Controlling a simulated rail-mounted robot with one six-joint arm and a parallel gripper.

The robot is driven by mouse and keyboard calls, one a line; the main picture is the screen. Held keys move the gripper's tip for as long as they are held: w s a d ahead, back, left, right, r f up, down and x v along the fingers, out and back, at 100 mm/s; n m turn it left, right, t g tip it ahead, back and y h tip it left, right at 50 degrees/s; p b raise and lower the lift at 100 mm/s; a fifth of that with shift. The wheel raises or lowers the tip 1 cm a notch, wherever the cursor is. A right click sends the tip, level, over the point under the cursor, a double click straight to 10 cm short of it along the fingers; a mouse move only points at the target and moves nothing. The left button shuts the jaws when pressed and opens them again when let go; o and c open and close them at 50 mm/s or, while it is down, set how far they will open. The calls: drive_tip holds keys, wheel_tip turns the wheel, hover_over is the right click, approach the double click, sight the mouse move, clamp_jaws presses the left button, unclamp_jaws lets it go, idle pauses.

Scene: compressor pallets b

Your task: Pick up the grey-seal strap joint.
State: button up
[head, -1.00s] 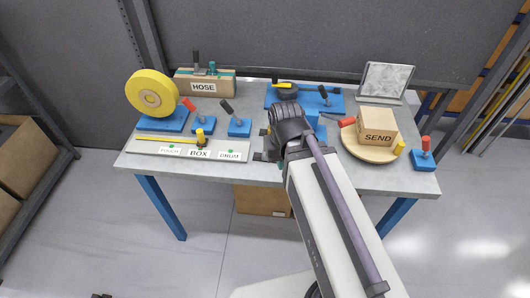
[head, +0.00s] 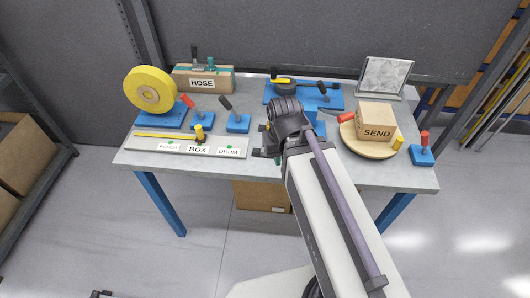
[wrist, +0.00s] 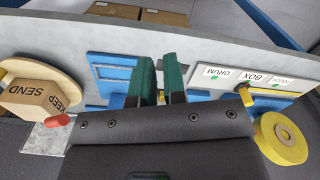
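I cannot single out the grey-seal strap joint with certainty. A dark grey upright piece (head: 195,68) stands on the HOSE box (head: 188,82) at the back left, beside a teal piece (head: 209,71); its detail is too small to read. My gripper (head: 259,153) is above the middle of the bench near its front edge, right of the label strip and well apart from the HOSE box. In the wrist view its two teal fingers (wrist: 159,75) stand apart with nothing between them. My arm hides part of the bench.
A yellow reel (head: 150,90) stands at the left of the bench. Red- and black-handled tools on blue blocks (head: 238,124) stand mid-bench. A SEND box (head: 375,122) sits on a round wooden disc at the right. A blue tray (head: 330,102) and a framed panel (head: 385,78) are behind.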

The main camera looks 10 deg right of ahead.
drive_tip(key=o, duration=1.1)
drive_tip(key=w+f+m+b, duration=0.3)
drive_tip(key=w+m, duration=0.6)
drive_tip(key=m, duration=0.2)
drive_tip(key=w+f+m+b, duration=0.4)
drive_tip(key=w+m, duration=0.6)
drive_tip(key=m, duration=0.2)
drive_tip(key=f+b, duration=0.7)
drive_tip(key=a+f+b, duration=0.1)
drive_tip(key=f+b, duration=0.3)
drive_tip(key=shift+s, duration=0.15)
drive_tip(key=shift+r, duration=0.25)
drive_tip(key=shift+c, duration=0.5)
